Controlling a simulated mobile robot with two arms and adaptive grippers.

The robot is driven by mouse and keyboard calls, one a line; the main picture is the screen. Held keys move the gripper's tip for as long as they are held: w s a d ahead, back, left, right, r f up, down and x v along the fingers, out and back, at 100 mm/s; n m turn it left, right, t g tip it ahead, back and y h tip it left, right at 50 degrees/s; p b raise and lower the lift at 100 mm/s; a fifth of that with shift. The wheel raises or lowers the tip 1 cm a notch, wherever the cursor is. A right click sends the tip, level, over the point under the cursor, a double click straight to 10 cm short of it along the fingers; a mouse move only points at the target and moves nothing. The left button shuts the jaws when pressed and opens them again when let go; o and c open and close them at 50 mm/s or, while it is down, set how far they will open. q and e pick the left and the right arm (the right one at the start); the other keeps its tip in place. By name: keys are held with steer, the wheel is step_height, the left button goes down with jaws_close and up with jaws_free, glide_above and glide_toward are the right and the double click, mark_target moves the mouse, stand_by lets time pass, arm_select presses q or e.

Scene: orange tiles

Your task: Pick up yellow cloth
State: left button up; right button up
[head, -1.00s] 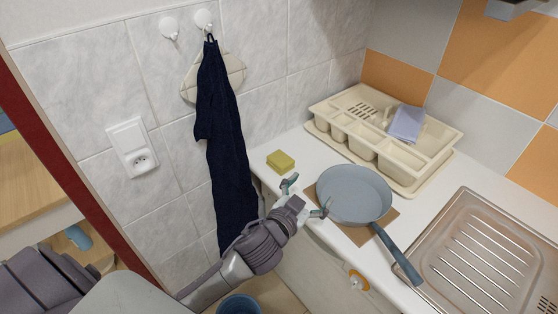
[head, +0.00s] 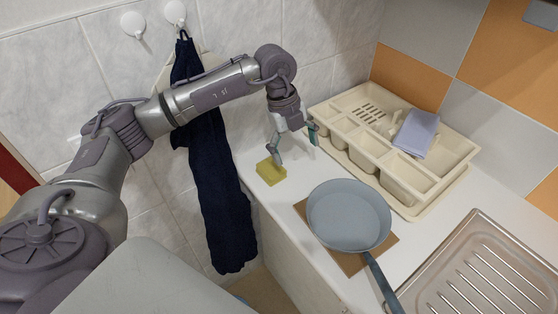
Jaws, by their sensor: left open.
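The yellow cloth (head: 271,173) looks like a small, thick yellow pad. It lies on the white counter near the left edge, close to the wall. My left gripper (head: 296,148) points down above the counter and is open. One finger is at the back edge of the cloth in the picture, and the other is to the right, toward the dish rack. I cannot tell whether the finger touches the cloth. My right gripper is not in view.
A grey-blue pan (head: 348,216) sits on a brown mat (head: 347,262) right of the cloth. A beige dish rack (head: 440,178) holds a lavender cloth (head: 416,133). A metal draining board (head: 470,270) is at lower right. A dark towel (head: 219,190) hangs on the wall at left.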

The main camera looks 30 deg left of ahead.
arm_select(q)
steer(key=a+r+n+y, duration=0.2)
steer(key=a+y, duration=0.1)
steer(key=a, duration=0.4)
steer(key=p, duration=0.2)
glide_above(271, 166)
step_height(271, 166, down, 8)
steer(key=shift+r, duration=0.25)
steer(key=shift+f, duration=0.35)
steer(key=shift+s+f+p, duration=0.1)
steer(key=shift+f+p, duration=0.4)
steer(key=shift+f, duration=0.05)
step_height(271, 166, down, 4)
steer(key=shift+r+p, duration=0.2)
steer(key=shift+p, duration=0.5)
steer(key=shift+f, duration=0.35)
steer(key=c, duration=1.2)
steer(key=shift+c, duration=0.2)
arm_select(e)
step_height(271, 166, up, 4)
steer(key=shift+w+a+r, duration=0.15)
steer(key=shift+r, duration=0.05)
